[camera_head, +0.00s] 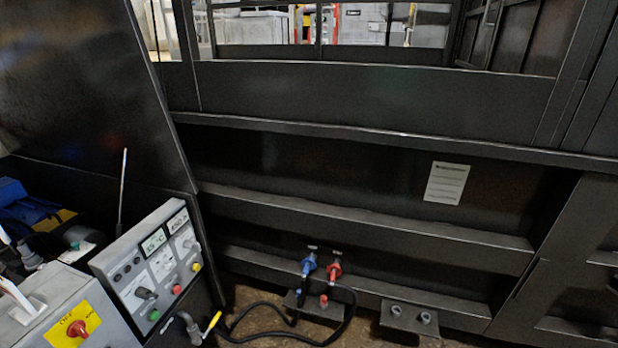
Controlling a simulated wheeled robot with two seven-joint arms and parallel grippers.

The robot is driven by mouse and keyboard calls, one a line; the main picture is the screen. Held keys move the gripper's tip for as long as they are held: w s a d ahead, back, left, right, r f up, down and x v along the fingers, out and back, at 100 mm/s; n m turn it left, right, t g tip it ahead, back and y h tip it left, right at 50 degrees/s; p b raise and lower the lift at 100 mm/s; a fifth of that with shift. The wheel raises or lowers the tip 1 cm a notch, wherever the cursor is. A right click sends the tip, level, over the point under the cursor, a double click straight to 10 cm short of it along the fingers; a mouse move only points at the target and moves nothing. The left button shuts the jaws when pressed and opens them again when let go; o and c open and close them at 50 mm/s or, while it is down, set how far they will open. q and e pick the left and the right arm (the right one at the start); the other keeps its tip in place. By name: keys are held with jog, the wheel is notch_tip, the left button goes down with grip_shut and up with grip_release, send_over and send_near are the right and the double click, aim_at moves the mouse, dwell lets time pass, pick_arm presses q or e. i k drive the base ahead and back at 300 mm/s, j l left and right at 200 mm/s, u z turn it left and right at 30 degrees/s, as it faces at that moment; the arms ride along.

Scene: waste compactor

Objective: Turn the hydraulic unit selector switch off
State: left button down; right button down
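A grey control panel (128,272) stands at the lower left, tilted in the picture. It carries a dark selector knob (146,293) low on its face and a lighter knob (188,243) at the upper right. I cannot read their labels or positions. A green button (154,315), a red button (176,289) and a yellow button (196,267) sit along its lower edge. A red rotary switch (77,330) on a yellow plate is on the grey box in front of the panel. Neither of my grippers is in view.
A dark metal container wall (350,170) fills the middle and right. Blue (308,265) and red (334,270) hose couplings with black hoses sit at its foot. A yellow-handled valve (211,322) is beside the panel. Blue items (25,207) lie at the far left.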

aim_at(142, 292)
jog(key=u, duration=1.3)
jog(key=i+l, duration=0.05)
jog(key=l, duration=0.05)
